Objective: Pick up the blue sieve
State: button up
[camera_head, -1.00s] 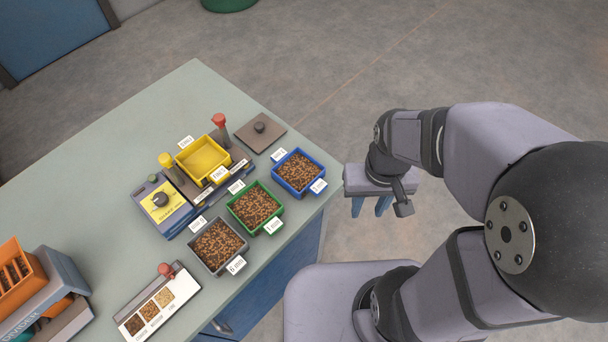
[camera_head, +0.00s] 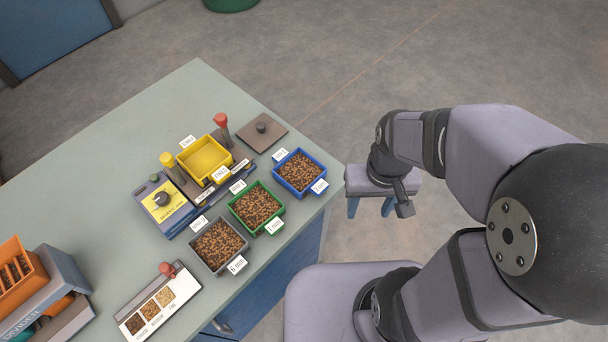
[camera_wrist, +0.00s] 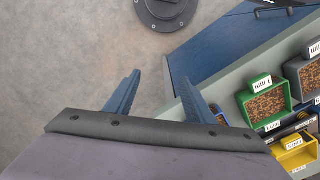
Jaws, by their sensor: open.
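The blue sieve (camera_head: 324,166) is a square, blue-rimmed tray filled with brown grains, near the right edge of the bench. Only a small part of the blue sieve (camera_wrist: 218,110) shows in the wrist view, behind my right finger. My gripper (camera_head: 370,207) is off the bench edge, to the right of the blue sieve and apart from it. In the wrist view my gripper's two blue fingers (camera_wrist: 160,88) are spread, with nothing between them but floor.
A green sieve (camera_head: 284,206) and a grey sieve (camera_head: 246,249), both filled, stand to the left. A yellow tray (camera_head: 231,159) sits on a machine with a red knob (camera_head: 220,119). A flat lid (camera_head: 277,140) lies behind the blue sieve. Bare bench (camera_head: 110,160) is at left.

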jog(key=n+p, duration=0.4)
jog(key=n, duration=2.2)
send_near(281, 155)
jog(key=shift+s+d+f, duration=0.1)
jog(key=shift+d+f, duration=0.15)
jog(key=shift+d, duration=0.25)
jog(key=shift+w+a+n, duration=0.2)
jog(key=shift+a+n, duration=0.25)
jog(key=shift+n, duration=0.05)
jog(key=shift+s+f+p, duration=0.15)
jog(key=shift+f+p, duration=1.75)
jog(key=shift+f, duration=1.8)
grip_shut()
